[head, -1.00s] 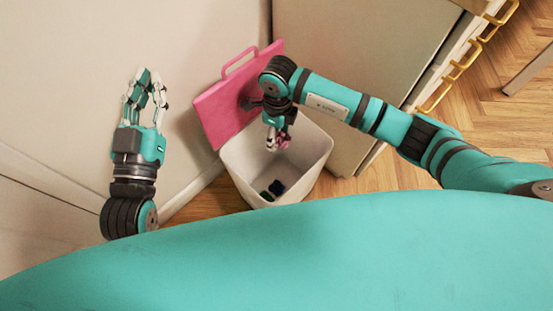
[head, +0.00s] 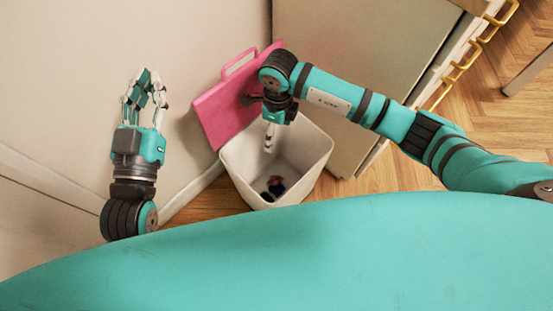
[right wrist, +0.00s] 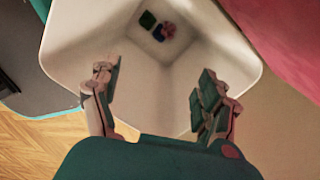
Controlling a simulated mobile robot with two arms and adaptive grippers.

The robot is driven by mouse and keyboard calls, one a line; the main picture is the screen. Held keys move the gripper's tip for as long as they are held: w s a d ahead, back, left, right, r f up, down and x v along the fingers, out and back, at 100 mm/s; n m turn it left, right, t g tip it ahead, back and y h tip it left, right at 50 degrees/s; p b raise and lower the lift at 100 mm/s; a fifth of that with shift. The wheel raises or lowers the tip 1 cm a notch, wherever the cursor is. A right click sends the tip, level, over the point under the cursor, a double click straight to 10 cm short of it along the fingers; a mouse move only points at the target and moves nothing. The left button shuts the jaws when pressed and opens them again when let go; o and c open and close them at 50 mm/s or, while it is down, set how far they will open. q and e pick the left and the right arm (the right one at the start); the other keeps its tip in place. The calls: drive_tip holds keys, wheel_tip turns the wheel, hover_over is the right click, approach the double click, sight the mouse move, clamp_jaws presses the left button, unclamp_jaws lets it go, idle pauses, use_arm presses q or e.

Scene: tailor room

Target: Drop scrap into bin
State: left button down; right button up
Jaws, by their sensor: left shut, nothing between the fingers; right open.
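The white bin (head: 308,160) stands on the floor below my right arm, and its inside fills much of the right wrist view (right wrist: 150,75). A pink-red scrap (right wrist: 169,31) lies at the bottom of the bin beside a green scrap (right wrist: 147,20) and a dark blue scrap (right wrist: 158,34). In the head view the scraps (head: 274,186) show as a small dark and reddish cluster. My right gripper (right wrist: 158,70) is open and empty, pointing down over the bin. My left gripper (head: 145,82) is shut and empty, pointing up at the left, away from the bin.
A pink board with a handle (head: 226,105) leans on the wall behind the bin. A pale cabinet (head: 350,60) with yellow handles (head: 470,58) stands at the right. Wooden floor (head: 420,175) is clear to the right of the bin.

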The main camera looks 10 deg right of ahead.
wheel_tip(320, 180, up, 10)
drive_tip(key=shift+w+d, duration=0.25)
drive_tip(key=shift+w, duration=0.05)
idle(0.4)
